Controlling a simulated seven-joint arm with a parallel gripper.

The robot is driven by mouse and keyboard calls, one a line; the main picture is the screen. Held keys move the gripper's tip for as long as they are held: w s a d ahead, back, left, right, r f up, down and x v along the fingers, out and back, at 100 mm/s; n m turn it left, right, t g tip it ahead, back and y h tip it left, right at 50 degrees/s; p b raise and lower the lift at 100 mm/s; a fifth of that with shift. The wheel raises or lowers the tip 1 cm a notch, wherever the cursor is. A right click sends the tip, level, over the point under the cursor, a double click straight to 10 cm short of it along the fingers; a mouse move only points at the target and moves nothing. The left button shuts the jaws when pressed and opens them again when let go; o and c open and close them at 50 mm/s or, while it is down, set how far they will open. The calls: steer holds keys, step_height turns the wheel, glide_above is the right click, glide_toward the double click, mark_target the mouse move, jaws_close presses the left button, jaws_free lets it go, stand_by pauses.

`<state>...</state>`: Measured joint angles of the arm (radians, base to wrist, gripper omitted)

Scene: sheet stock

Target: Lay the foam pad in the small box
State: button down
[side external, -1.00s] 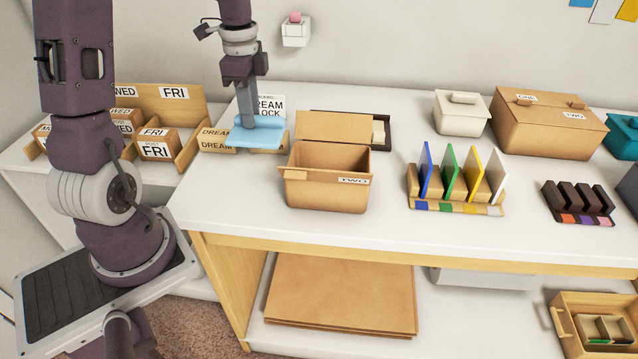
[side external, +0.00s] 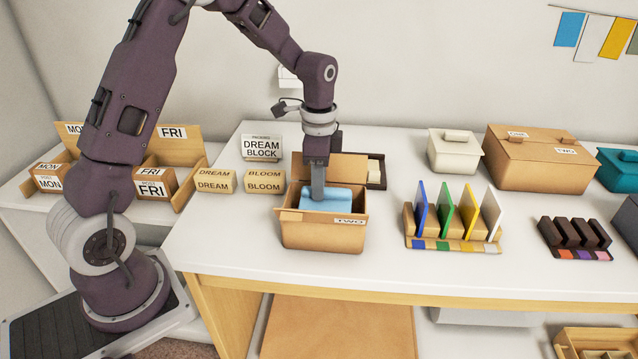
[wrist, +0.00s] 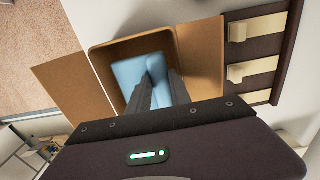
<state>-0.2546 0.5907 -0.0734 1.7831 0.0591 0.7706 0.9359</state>
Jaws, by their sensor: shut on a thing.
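The foam pad (side external: 333,199) is light blue and sits within the mouth of the open brown box labelled TWO (side external: 322,236). In the wrist view the pad (wrist: 133,73) lies inside the walls of the box (wrist: 101,59), and its surface looks creased near the fingers. My gripper (side external: 317,198) points down into the box and is shut on the pad. In the wrist view the fingers (wrist: 159,88) meet the pad near its middle. Whether the pad touches the box floor is hidden.
Behind the box stands a dark tray (side external: 376,171). DREAM (side external: 214,181) and BLOOM (side external: 265,181) blocks stand to its left. A rack of coloured dividers (side external: 454,212) is to its right. The box's raised flap (side external: 335,167) stands close behind my gripper. The table front (side external: 240,248) is clear.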

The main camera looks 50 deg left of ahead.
steer(key=shift+f, duration=0.55)
steer(key=c, duration=1.5)
jaws_free()
steer(key=shift+r, duration=0.15)
step_height(320, 180, up, 13)
step_height(320, 180, up, 4)
steer(key=n+t, duration=0.1)
glide_above(310, 208)
steer(key=s+d+n+t, duration=0.1)
steer(key=s+d+n, duration=0.1)
steer(key=s, duration=0.5)
steer(key=s+d+n+t, duration=0.2)
steer(key=s+n, duration=0.1)
steer(key=s, duration=0.4)
steer(key=s+d+n+t, duration=0.1)
steer(key=s+d+n, duration=0.1)
steer(key=s, duration=0.5)
steer(key=shift+r+n+t, duration=0.25)
steer(key=shift+n+t, duration=0.05)
steer(key=shift+n, duration=0.2)
